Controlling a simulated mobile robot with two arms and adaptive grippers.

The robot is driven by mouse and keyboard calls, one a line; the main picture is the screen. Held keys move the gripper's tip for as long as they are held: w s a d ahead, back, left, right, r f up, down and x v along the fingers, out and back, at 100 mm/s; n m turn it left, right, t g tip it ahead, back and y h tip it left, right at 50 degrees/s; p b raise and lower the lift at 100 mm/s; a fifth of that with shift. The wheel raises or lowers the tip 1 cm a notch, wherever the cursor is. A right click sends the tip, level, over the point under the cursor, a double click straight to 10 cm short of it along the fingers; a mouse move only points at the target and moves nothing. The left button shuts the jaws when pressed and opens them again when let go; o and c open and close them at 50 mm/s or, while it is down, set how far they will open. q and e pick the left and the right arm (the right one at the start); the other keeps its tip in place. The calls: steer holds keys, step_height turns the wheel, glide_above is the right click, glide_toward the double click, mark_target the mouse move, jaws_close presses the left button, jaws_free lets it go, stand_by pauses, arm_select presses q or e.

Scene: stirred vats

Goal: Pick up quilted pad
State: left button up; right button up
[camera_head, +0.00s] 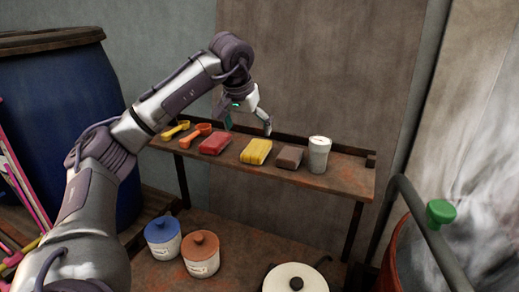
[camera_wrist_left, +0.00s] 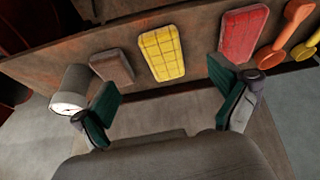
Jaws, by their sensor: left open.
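A yellow pad (camera_head: 256,151) with a grid of quilted lines lies on the wooden shelf, and it shows in the left wrist view (camera_wrist_left: 161,54) at top centre. A red pad (camera_head: 216,143) lies left of it, with similar lines in the left wrist view (camera_wrist_left: 243,35). A plain brown block (camera_head: 289,157) lies right of it. I cannot tell which pad the task names. My left gripper (camera_head: 248,122) is open and empty above and behind the shelf items. In the left wrist view its green-padded fingers (camera_wrist_left: 168,100) are spread wide, with the yellow pad beyond them. My right gripper is out of view.
The shelf (camera_head: 335,180) has a raised back ledge. Yellow (camera_head: 176,130) and orange (camera_head: 195,135) scoops lie at left. Lidded jars (camera_head: 200,255) stand below. A blue barrel (camera_head: 60,110) is left, a vat rim (camera_head: 395,255) right.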

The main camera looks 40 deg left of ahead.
mark_target(252, 153)
arm_select(q)
steer(key=x, duration=0.4)
steer(key=shift+f, duration=0.15)
steer(key=shift+w+f, duration=0.2)
steer(key=shift+f, duration=0.1)
steer(key=shift+w+a+f+p, duration=0.15)
steer(key=shift+a+f+p, duration=0.05)
steer(key=shift+f+p, duration=0.5)
steer(key=p+x, duration=0.1)
steer(key=x, duration=0.2)
steer(key=shift+f, duration=0.15)
steer(key=shift+a+f, duration=0.1)
steer(key=shift+f, duration=0.1)
steer(key=c, duration=1.2)
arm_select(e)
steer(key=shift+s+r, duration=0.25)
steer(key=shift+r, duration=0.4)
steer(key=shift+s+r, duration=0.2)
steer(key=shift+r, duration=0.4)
